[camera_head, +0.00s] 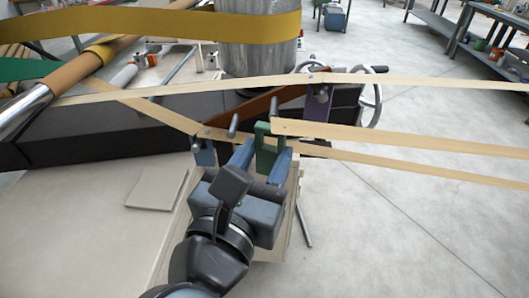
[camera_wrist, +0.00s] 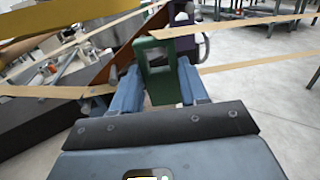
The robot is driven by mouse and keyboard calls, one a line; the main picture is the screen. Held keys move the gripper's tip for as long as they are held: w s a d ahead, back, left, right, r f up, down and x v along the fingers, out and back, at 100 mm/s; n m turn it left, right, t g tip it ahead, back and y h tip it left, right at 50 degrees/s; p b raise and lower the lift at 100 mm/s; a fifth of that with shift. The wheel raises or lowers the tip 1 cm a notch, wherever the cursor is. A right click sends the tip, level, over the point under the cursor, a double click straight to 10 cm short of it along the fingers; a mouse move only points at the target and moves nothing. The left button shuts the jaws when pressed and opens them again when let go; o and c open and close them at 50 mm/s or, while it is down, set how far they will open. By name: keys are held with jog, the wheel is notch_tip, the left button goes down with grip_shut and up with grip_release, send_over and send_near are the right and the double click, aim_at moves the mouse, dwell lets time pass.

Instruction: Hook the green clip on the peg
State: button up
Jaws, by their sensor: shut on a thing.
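The green clip (camera_head: 263,150) is a flat upright plate with a rectangular opening; a beige strip runs from it to the right. My gripper (camera_head: 262,163) is shut on its lower part, with a blue finger on each side. In the wrist view the green clip (camera_wrist: 158,58) stands upright between the fingertips (camera_wrist: 158,88). I cannot tell whether the clip touches either peg or which one is meant.
A purple clip (camera_head: 314,108) hangs at a peg to the right, and a blue clip (camera_head: 204,153) at the left; both carry beige strips. A metal drum (camera_head: 258,55) with a yellow band (camera_head: 150,24) stands behind. Open floor lies at the right.

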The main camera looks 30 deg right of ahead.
jog(key=w+d+f+b, duration=0.1)
jog(key=w+d, duration=0.5)
jog(key=w, duration=0.2)
jog(key=shift+w+f+b, duration=0.15)
jog(key=shift+f+b, duration=0.05)
jog(key=shift+b, duration=0.1)
dwell(1.0)
dwell(0.6)
jog(key=o, duration=1.1)
